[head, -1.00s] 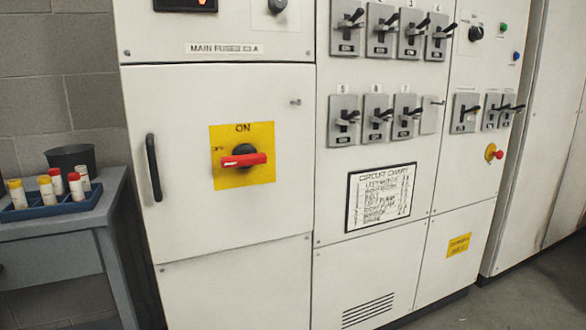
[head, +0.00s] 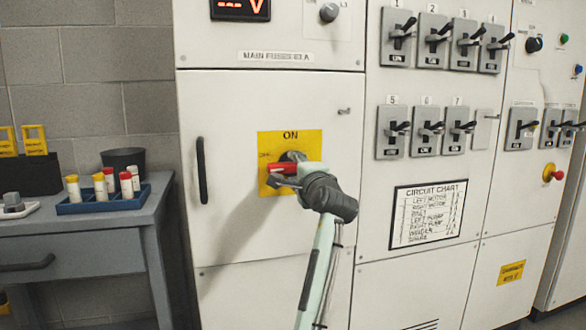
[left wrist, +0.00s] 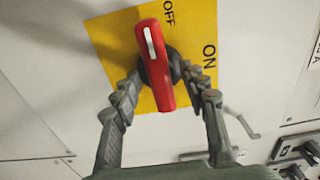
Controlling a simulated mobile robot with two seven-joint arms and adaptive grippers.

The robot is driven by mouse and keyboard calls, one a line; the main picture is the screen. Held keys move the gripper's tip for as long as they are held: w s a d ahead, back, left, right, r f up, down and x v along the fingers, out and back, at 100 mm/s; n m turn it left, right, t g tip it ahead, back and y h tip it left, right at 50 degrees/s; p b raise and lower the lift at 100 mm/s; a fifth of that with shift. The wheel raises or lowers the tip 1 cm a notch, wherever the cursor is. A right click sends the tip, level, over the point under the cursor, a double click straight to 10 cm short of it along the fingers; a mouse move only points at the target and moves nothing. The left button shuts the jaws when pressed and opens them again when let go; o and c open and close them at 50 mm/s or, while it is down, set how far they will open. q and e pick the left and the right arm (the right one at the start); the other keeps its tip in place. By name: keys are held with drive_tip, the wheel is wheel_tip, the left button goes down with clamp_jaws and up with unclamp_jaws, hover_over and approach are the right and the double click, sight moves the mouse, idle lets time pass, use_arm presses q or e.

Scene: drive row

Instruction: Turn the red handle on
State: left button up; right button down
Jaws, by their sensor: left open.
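The red handle (head: 283,168) sits on a black hub on a yellow plate (head: 312,142) on the white cabinet door. ON is printed at the plate's top and OFF at its left. The handle lies about level, and in the left wrist view the red handle (left wrist: 154,60) has its white-marked end beside OFF. My left gripper (head: 288,182) is in front of the plate and hides part of the handle and hub. In the left wrist view my left gripper (left wrist: 163,80) is open, one finger on each side of the handle. Contact cannot be told.
Numbered breaker switches (head: 397,36) and a circuit chart (head: 427,214) are to the right. A black door pull (head: 202,170) is left of the plate. A grey table (head: 100,215) with a blue tray (head: 85,208) of bottles stands at far left.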

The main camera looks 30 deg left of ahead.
use_arm(q)
drive_tip(key=shift+x, duration=1)
drive_tip(key=shift+c, duration=0.5)
clamp_jaws()
